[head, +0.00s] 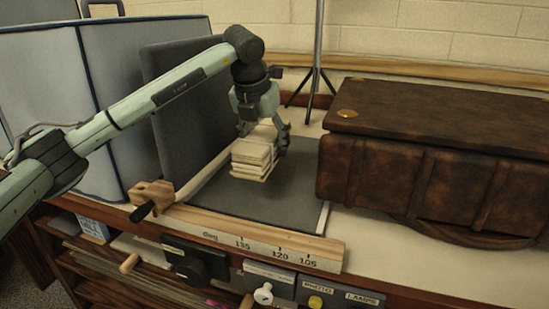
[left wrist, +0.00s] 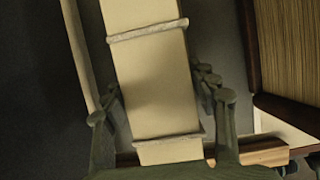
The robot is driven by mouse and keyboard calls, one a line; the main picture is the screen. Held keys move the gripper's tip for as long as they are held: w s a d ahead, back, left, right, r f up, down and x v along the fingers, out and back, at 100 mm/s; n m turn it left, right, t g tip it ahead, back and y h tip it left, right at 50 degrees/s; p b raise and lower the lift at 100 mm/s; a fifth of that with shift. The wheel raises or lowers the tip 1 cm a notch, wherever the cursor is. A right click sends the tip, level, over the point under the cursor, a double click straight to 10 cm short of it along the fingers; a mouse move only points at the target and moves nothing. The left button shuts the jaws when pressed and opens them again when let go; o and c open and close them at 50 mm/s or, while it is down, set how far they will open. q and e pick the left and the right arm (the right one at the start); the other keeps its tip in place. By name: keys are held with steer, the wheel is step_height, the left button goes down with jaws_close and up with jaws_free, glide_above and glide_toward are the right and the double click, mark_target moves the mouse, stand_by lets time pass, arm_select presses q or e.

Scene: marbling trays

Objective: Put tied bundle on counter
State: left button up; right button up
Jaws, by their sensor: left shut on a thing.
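The tied bundle (head: 252,160) is a stack of cream slabs or cards. In the left wrist view the bundle (left wrist: 152,85) shows two pale ties across its long face. My left gripper (head: 264,136) comes down from above and is shut on it, with one finger on each long side. The bundle is over the dark grey board (head: 285,205) on the counter (head: 358,232); I cannot tell whether it touches the board. My right gripper is in neither view.
A wooden scale bar (head: 230,233) with a handle edges the board's front. A big brown leather-like book or chest (head: 430,150) fills the right. Grey panels (head: 115,70) stand behind at left, a tripod (head: 317,75) at back. Pale counter is bare in front of the brown object.

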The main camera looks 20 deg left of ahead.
mark_target(274, 174)
arm_select(q)
steer(key=w, duration=0.1)
steer(key=w+f, duration=0.1)
steer(key=w+d, duration=0.1)
steer(key=shift+w+f, duration=0.1)
steer(key=shift+f, duration=0.25)
step_height(274, 174, down, 4)
steer(key=shift+r+p, duration=0.2)
steer(key=shift+p, duration=0.2)
steer(key=shift+f, duration=0.25)
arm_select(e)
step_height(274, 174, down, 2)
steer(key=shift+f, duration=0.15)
arm_select(q)
steer(key=o, duration=1.1)
steer(key=shift+f, duration=0.2)
steer(key=shift+c, duration=0.2)
steer(key=o, duration=0.5)
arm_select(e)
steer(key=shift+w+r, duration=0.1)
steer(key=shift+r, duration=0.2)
arm_select(q)
steer(key=shift+r, duration=0.15)
